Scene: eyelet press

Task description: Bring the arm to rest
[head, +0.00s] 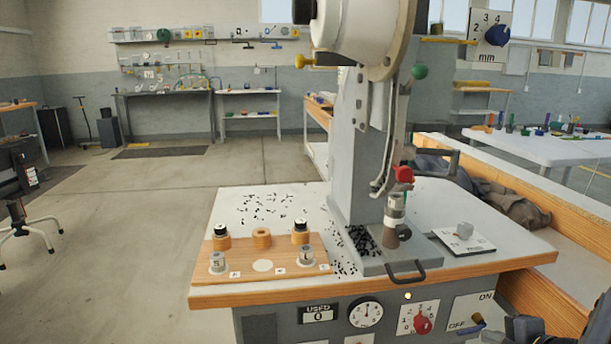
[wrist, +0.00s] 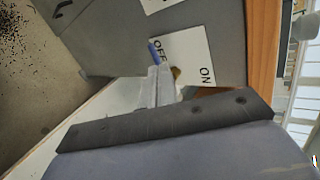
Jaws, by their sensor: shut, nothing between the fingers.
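My gripper (wrist: 158,76) is shut and empty in the wrist view. Its fingertips are in front of the ON/OFF switch plate (wrist: 196,46), and they look close to the blue switch lever (wrist: 153,54); I cannot tell whether they touch. The lever's blue end shows beside the word OFF. In the head view the switch plate (head: 477,303) is on the bench front at the lower right, with the blue lever (head: 479,318) on it. Part of my dark arm (head: 526,328) shows at the bottom right corner there; the fingertips are not clear in that view.
The eyelet press (head: 352,175) stands on the wood-edged bench (head: 470,268). A wooden block (head: 262,260) holds several small parts at left. A red knob (head: 422,324) and a round dial (head: 365,312) are on the bench front. A wooden-edged ledge (head: 560,200) runs along the right. The floor at left is open.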

